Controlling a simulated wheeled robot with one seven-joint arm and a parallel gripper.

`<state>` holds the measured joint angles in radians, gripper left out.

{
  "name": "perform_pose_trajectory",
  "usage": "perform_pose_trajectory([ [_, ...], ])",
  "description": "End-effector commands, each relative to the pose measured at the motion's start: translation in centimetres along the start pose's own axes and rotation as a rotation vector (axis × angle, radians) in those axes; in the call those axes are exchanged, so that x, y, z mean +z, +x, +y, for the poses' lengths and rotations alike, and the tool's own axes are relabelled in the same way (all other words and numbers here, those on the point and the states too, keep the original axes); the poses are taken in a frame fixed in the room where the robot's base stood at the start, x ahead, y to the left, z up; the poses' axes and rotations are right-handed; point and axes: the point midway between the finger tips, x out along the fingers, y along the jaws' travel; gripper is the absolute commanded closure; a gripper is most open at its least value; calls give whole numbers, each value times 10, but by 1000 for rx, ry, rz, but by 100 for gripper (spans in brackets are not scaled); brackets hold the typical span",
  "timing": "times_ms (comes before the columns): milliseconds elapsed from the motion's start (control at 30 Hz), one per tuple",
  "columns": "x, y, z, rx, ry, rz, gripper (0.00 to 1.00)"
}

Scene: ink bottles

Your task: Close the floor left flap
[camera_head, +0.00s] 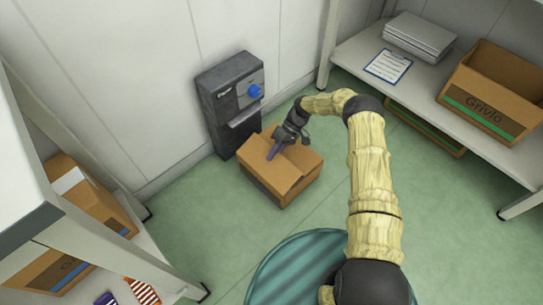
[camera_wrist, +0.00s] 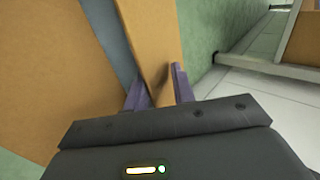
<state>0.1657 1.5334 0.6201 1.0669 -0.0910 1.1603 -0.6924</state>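The brown cardboard floor box (camera_head: 292,190) stands on the green floor in front of the wall unit. Its top flaps look mostly lowered, with a seam between them. The left flap (camera_head: 256,160) lies on the left part of the top, partly under my gripper. My gripper (camera_head: 275,152) is over the middle of the box top, fingers pointing down to the left. In the wrist view my gripper (camera_wrist: 160,90) has its purple fingers apart, with a strip of cardboard (camera_wrist: 155,45) showing between them. I cannot tell whether the fingers touch it.
A shelf at right holds papers, a clipboard (camera_head: 388,66) and an open Grivlo box (camera_head: 492,92). A shelf with boxes stands at left. Floor right of the box is clear.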

Motion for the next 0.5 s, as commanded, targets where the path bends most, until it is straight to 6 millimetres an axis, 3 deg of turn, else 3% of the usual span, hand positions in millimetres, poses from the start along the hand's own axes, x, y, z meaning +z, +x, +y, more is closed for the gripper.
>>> perform_pose_trajectory([
  [200, 3, -28, -10, 0, -6, 3, 75],
  [500, 7, -38, -10, 0, -3, 8, 75],
])
